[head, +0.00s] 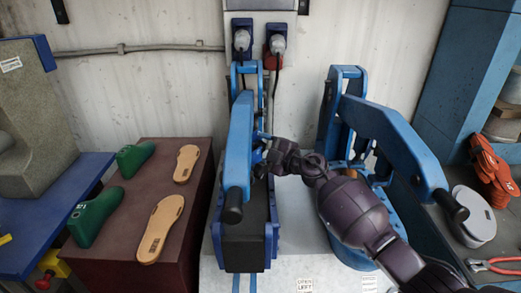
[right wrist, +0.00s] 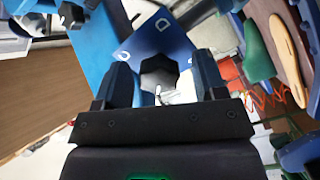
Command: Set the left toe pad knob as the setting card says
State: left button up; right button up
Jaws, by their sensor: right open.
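In the right wrist view a black faceted knob (right wrist: 158,72) sits on a blue plate (right wrist: 140,42) with white letters; one reads like a D. My right gripper (right wrist: 162,84) is open, its two dark fingers on either side of the knob; I cannot tell if they touch it. In the head view my right gripper (head: 263,162) is at the right side of the left blue press (head: 238,140), where the arm hides the knob. A small white card (head: 305,285) at the front edge reads something like "OPEN LAST". I cannot tell which card is the setting card. My left gripper is out of view.
A second blue press (head: 395,130) stands at the right, behind my right arm. A brown block (head: 130,265) at left holds green lasts (head: 92,215) and tan soles (head: 160,228). Pliers (head: 492,265) and orange sandal parts (head: 490,165) lie far right.

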jog(key=shift+w+a, duration=0.15)
jog(key=shift+a, duration=0.1)
jog(key=shift+c, duration=0.3)
jog(key=c, duration=0.9)
